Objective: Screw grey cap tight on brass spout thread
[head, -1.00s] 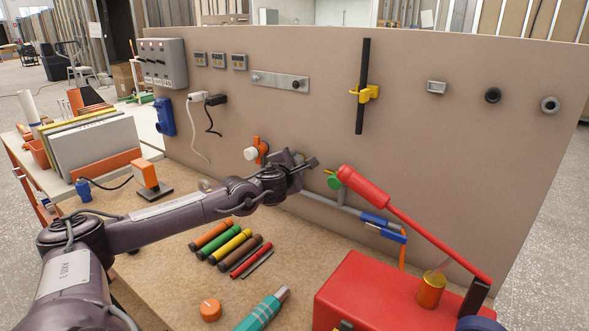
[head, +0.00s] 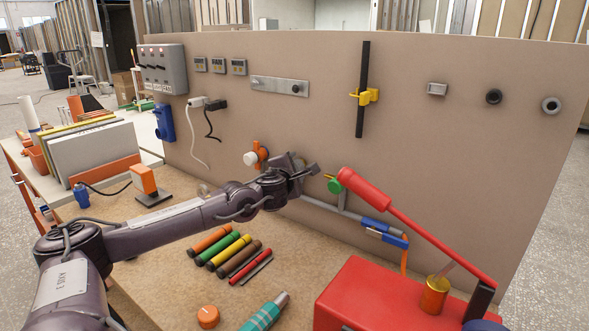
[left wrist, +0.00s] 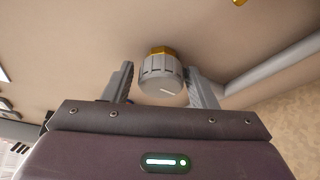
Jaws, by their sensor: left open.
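The grey ribbed cap (left wrist: 161,80) sits at the brass spout thread (left wrist: 161,51) on the wall, with a band of brass showing behind it. A short white mark shows on the cap's front face. How tightly it is seated cannot be told. My left gripper (left wrist: 162,88) is open, with one finger on each side of the cap and a visible gap at each side. In the head view my left gripper (head: 304,175) is close to the wall panel and largely hides the cap and spout. My right gripper is not in view.
An orange-and-white valve (head: 255,156) is on the wall left of the gripper. Several coloured tubes (head: 232,252) lie on the bench below my arm.

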